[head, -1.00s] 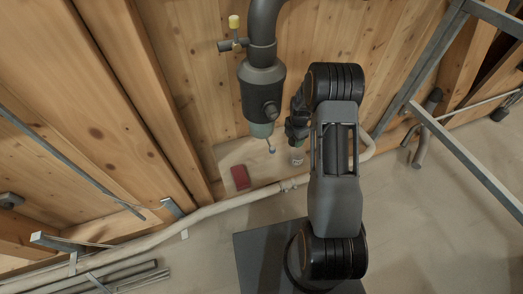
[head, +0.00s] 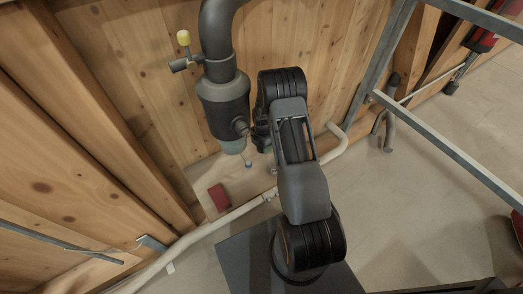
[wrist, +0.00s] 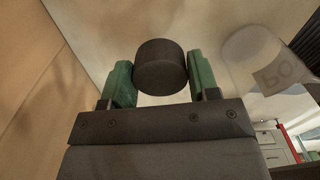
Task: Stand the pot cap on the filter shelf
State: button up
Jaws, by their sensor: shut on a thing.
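In the wrist view my gripper (wrist: 161,80) has its two green fingers shut on the dark round pot cap (wrist: 160,64). The cap sits between the fingers near their tips. A clear pot with dark lettering (wrist: 262,62) stands to the right of the fingers, apart from the cap. In the head view my gripper (head: 262,138) is just right of the dark filter housing, mostly hidden by my arm. The cap cannot be made out there. The pale wooden shelf (head: 203,180) lies below the filter housing (head: 224,105).
A red block (head: 219,197) lies on the shelf's left part. A pale pipe (head: 232,215) runs along the shelf's front. A grey metal frame (head: 440,135) stands at the right. The shelf between block and drain looks clear.

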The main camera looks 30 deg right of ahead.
aim_at(262, 149)
notch_tip(262, 149, down, 3)
jog(key=shift+f+b, duration=0.1)
jog(key=shift+b, duration=0.2)
jog(key=o, duration=1)
jog(key=shift+a, duration=0.1)
notch_tip(262, 149, up, 12)
jog(key=shift+r+p, duration=0.1)
jog(key=shift+p, duration=1.1)
